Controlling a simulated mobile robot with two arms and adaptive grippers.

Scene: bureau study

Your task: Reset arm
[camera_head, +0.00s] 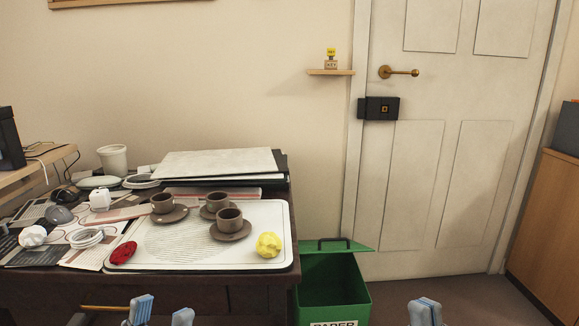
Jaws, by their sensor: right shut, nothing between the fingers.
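My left gripper (162,314) is at the bottom edge, in front of the desk (200,288). Its two pale blue fingertips stand apart with nothing visible between them, so it is open. My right gripper (425,312) is at the bottom edge, right of the green bin. Its fingertips are together and it is shut, holding nothing. Only the tips of both grippers show; the arms are mostly out of view.
The desk bears a white tray (187,264) with brown cups, a yellow crumpled ball (268,244) and a red item (123,252). A green paper bin (332,288) stands right of it. A white door (450,150) with a black lock box (379,108) is behind.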

